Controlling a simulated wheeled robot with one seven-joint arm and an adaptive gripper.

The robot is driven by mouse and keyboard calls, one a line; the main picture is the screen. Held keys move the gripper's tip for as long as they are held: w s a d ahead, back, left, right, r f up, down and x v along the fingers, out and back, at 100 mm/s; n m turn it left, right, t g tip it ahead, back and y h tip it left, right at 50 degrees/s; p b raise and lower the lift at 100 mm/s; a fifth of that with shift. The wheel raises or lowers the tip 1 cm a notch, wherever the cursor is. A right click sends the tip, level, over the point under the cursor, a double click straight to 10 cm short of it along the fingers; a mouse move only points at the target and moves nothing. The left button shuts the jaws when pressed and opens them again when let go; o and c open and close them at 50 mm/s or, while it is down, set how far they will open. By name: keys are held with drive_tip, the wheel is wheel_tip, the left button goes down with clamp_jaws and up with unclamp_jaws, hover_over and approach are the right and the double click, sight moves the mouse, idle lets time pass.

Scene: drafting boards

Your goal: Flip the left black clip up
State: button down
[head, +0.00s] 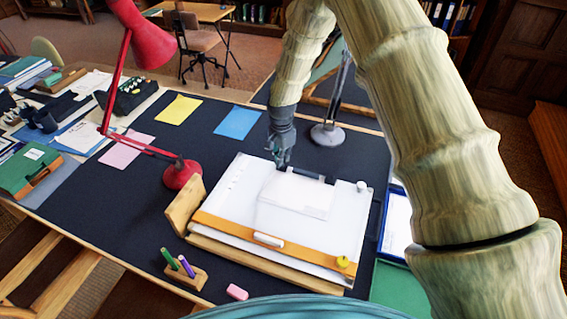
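A white drafting board (235,192) lies tilted on the dark desk, with a paper sheet (298,196) on it. A dark clip-like bar (308,174) sits at the board's far edge, just right of my gripper. I cannot tell whether it is one clip or more, or whether it is up or down. My gripper (281,163) points down at the far edge, at the bar's left end. Any clip directly behind or under my gripper is hidden. The fingers are small and dark, and their opening and any contact are unclear.
An orange straightedge (262,242) with a white handle crosses the board's near part. A yellow knob (343,262) and a white knob (361,186) are at its right. A red lamp (182,175) stands left, a grey lamp (327,134) behind. A pen holder (186,274) stands in front.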

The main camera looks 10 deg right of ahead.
drive_tip(key=shift+w+d+f, duration=0.35)
drive_tip(key=shift+w+d, duration=0.15)
drive_tip(key=shift+w, duration=0.05)
drive_tip(key=shift+w+d+f, duration=0.3)
drive_tip(key=shift+w+d, duration=0.2)
drive_tip(key=shift+w, duration=0.05)
idle(0.3)
drive_tip(key=shift+w+d+r+p, duration=0.25)
drive_tip(key=shift+w+d+p, duration=0.05)
drive_tip(key=shift+w, duration=0.05)
drive_tip(key=shift+w, duration=0.1)
idle(0.4)
wheel_tip(320, 180, up, 6)
drive_tip(key=s+a+p, duration=0.1)
drive_tip(key=p, duration=0.3)
drive_tip(key=shift+s+a+r, duration=0.15)
drive_tip(key=shift+s+a, duration=0.05)
drive_tip(key=shift+a, duration=0.05)
idle(0.6)
idle(0.4)
